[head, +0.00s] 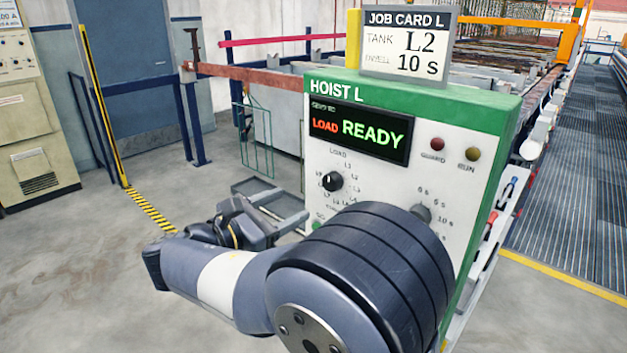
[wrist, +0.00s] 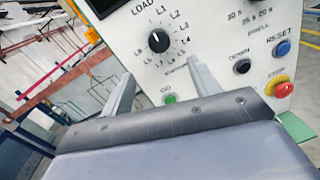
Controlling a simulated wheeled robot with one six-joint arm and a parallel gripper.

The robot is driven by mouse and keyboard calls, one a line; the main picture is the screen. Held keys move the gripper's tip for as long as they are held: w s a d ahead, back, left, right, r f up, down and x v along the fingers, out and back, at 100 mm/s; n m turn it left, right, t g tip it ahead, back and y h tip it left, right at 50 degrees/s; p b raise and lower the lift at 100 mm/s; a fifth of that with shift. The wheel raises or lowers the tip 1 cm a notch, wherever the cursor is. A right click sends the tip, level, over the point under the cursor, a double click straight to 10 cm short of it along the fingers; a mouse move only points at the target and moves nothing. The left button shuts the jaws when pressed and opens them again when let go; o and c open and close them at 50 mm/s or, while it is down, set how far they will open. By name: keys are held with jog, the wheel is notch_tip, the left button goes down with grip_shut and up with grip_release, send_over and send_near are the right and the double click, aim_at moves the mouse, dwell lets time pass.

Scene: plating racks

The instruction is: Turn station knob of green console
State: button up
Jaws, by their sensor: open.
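The green-topped HOIST L console (head: 480,105) stands right of centre in the head view. Its station knob (head: 333,181) is black and round with a white pointer mark, ringed by labels LOAD, L1, L2 and more. The station knob also shows in the wrist view (wrist: 159,41), its mark pointing up-left toward LOAD. My gripper (wrist: 160,75) is open and empty; its two fingers point at the panel below and either side of the knob, apart from it. In the head view my arm hides the console's lower part. The display (head: 358,132) reads LOAD in red and READY in green.
A job card (head: 405,45) on top reads TANK L2, DWELL 10 S. A dwell knob (head: 421,212) sits right of the station knob. The wrist view shows green GO (wrist: 170,99), DOWN (wrist: 242,66), blue RESET (wrist: 282,48) and red STOP (wrist: 283,88) buttons. Open floor lies left.

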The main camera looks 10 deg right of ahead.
aim_at(329, 184)
jog(key=p+x, duration=0.1)
jog(key=x, duration=0.9)
jog(key=shift+w+d+r+p, duration=0.1)
jog(key=shift+w+d+p, duration=0.15)
jog(key=shift+p, duration=0.1)
jog(key=shift+s, duration=0.1)
jog(key=c, duration=1)
